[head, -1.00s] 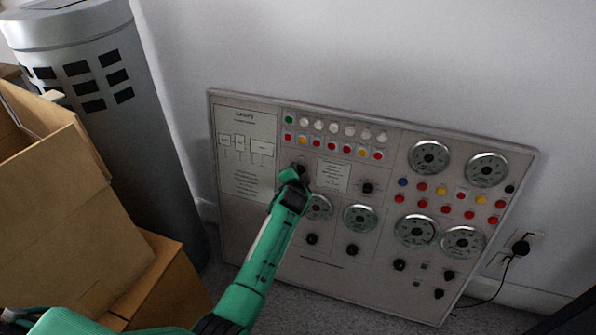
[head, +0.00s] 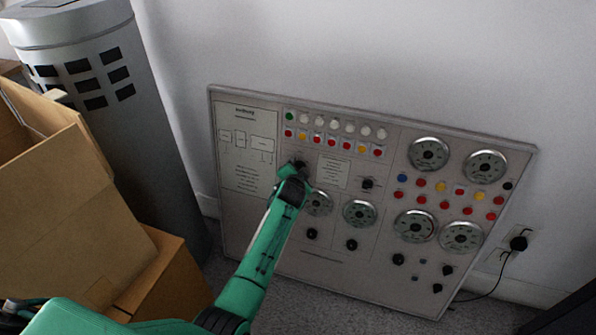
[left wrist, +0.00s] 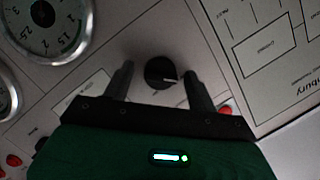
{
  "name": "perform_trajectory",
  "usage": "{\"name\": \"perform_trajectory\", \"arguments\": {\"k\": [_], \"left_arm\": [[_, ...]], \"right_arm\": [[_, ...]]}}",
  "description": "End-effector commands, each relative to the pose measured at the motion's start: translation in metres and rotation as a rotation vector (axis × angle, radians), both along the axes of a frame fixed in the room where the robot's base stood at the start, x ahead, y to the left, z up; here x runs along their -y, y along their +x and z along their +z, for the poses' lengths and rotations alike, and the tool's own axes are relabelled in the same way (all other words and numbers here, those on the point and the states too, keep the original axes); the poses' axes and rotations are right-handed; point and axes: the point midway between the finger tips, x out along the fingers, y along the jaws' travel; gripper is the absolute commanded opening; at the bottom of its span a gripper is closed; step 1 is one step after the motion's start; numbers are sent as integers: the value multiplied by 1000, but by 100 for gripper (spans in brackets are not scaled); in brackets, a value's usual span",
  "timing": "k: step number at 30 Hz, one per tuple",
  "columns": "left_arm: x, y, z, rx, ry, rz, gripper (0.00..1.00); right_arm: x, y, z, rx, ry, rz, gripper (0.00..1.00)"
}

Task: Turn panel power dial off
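The control panel (head: 330,270) leans against the wall, full of gauges, buttons and black knobs. My left gripper (head: 297,165) reaches its upper left part, below the rows of coloured buttons. In the left wrist view a black dial (left wrist: 161,73) with a white pointer mark sits between the two fingers of my left gripper (left wrist: 158,82). The fingers stand apart, with a visible gap on each side of the dial. In the head view the dial is mostly hidden by the gripper. My right gripper is not in view.
Cardboard boxes (head: 85,215) stand at the left, close to my left arm. A grey cylinder (head: 140,130) stands behind them. A plug with a black cable (head: 518,243) is in the wall socket at the right. The panel's right half is unobstructed.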

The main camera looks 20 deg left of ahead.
Motion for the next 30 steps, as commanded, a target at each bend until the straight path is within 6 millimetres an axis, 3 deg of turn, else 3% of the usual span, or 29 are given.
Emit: {"name": "perform_trajectory", "arguments": {"k": [8, 14, 21, 30], "left_arm": [[0, 0, 1, 1, 1, 0, 58], [2, -15, 7, 1, 1, 0, 58], [10, -54, 25, 1, 0, -1, 58], [19, -105, 46, 1, 0, -1, 58]], "right_arm": [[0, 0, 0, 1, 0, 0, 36], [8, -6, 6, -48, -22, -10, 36], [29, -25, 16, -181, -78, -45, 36], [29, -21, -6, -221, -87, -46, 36]]}}
